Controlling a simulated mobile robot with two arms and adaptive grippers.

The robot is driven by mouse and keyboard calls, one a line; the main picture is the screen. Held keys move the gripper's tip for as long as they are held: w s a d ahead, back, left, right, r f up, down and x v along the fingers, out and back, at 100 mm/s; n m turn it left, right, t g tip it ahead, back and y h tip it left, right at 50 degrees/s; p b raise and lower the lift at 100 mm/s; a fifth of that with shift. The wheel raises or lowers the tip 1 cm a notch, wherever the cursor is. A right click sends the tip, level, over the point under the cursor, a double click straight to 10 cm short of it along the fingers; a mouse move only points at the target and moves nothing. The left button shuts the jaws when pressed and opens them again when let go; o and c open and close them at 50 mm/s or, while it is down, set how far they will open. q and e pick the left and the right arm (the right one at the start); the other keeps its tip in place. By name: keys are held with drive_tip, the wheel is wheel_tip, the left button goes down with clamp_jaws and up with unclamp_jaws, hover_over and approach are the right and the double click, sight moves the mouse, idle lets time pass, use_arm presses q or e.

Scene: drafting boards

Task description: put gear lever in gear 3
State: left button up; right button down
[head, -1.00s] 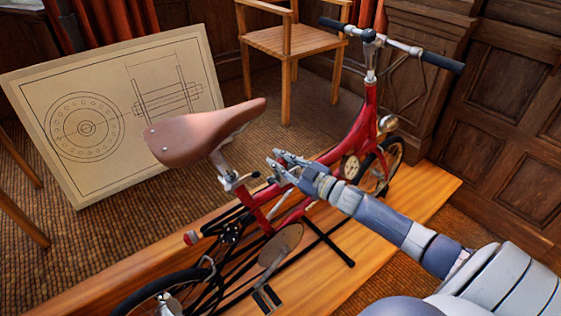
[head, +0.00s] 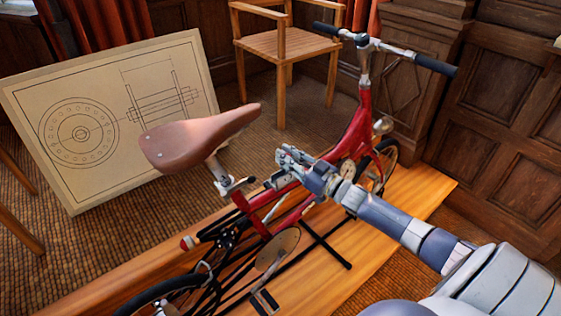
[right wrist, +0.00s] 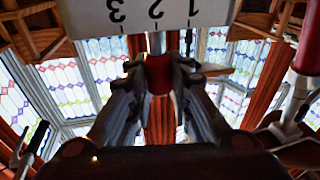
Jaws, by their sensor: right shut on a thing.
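The red bicycle (head: 352,132) stands on a wooden platform. My right gripper (head: 283,166) is at its top tube, between saddle and handlebar; its fingers (right wrist: 158,82) show in the right wrist view. They are shut on the gear lever, around its dark red knob (right wrist: 158,72). The lever's metal stem (right wrist: 157,43) runs up to a white gear plate (right wrist: 84,14) with the numbers 3, 2 and 1 upside down, left to right. The stem lines up with the 2. In the head view I cannot make out the lever or plate. My left gripper is out of view.
The brown saddle (head: 195,138) is left of my right gripper, the handlebar (head: 395,50) beyond it at the upper right. A drafting board (head: 75,185) leans behind the bicycle. A wooden chair (head: 285,42) stands at the back. The platform (head: 335,283) is clear at the front.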

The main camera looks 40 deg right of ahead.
drive_tip(key=d+m, duration=0.1)
drive_tip(key=m, duration=0.1)
drive_tip(key=d+m+b, duration=0.1)
drive_tip(key=shift+d+f+m+t, duration=0.35)
drive_tip(key=shift+d+m+t, duration=0.05)
drive_tip(key=shift+w+d+f+m+h+b, duration=0.1)
drive_tip(key=shift+d+f+m+h+b, duration=0.15)
drive_tip(key=shift+d+m, duration=0.4)
drive_tip(key=shift+d+f+m+h+b, duration=0.1)
drive_tip(key=shift+d+m+h+b, duration=0.2)
drive_tip(key=shift+m, duration=0.55)
drive_tip(key=c, duration=1.5)
unclamp_jaws()
drive_tip(key=shift+c, duration=0.2)
drive_tip(key=shift+o, duration=0.5)
drive_tip(key=shift+d, duration=0.1)
drive_tip(key=shift+r, duration=0.1)
drive_tip(key=v, duration=1.2)
drive_tip(key=shift+f, duration=0.25)
